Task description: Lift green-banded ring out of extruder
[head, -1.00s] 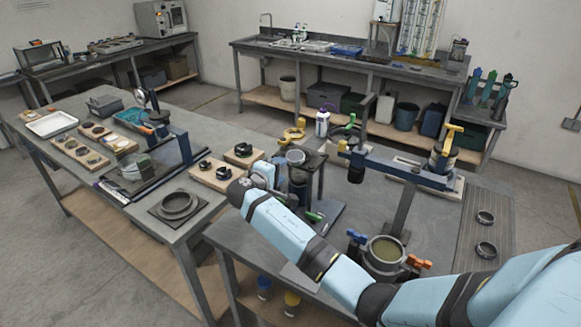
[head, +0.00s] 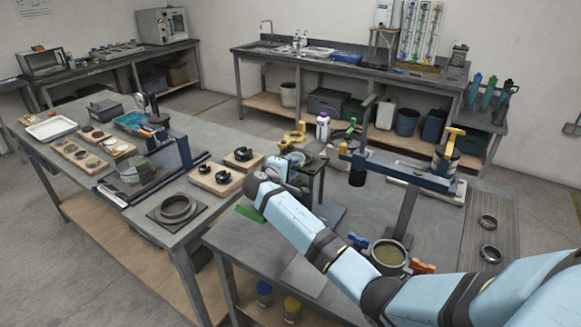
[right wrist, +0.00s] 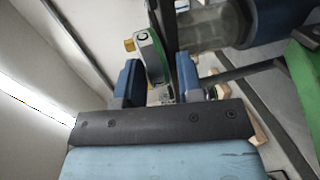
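In the right wrist view a grey ring with a green band (right wrist: 152,58) and a small brass-coloured knob stands nearly edge-on beside a dark upright plate. My right gripper (right wrist: 160,82) has its two blue fingers apart, one on each side of the ring's lower part. A gap shows between the fingers, so it looks open. In the head view my right gripper (head: 290,168) is at the extruder's stand (head: 315,173), partly hidden by my own wrist. I cannot make out the ring there. A clear cylinder (right wrist: 215,27) lies close beyond the right finger. My left gripper is out of view.
A blue cross-arm (head: 405,172) stands to the right of the extruder, above a pot (head: 388,255) with coloured clamps. Wooden blocks with dark rings (head: 216,178) and a grey collar (head: 174,208) lie on the left table. A green piece (head: 250,213) lies near my forearm.

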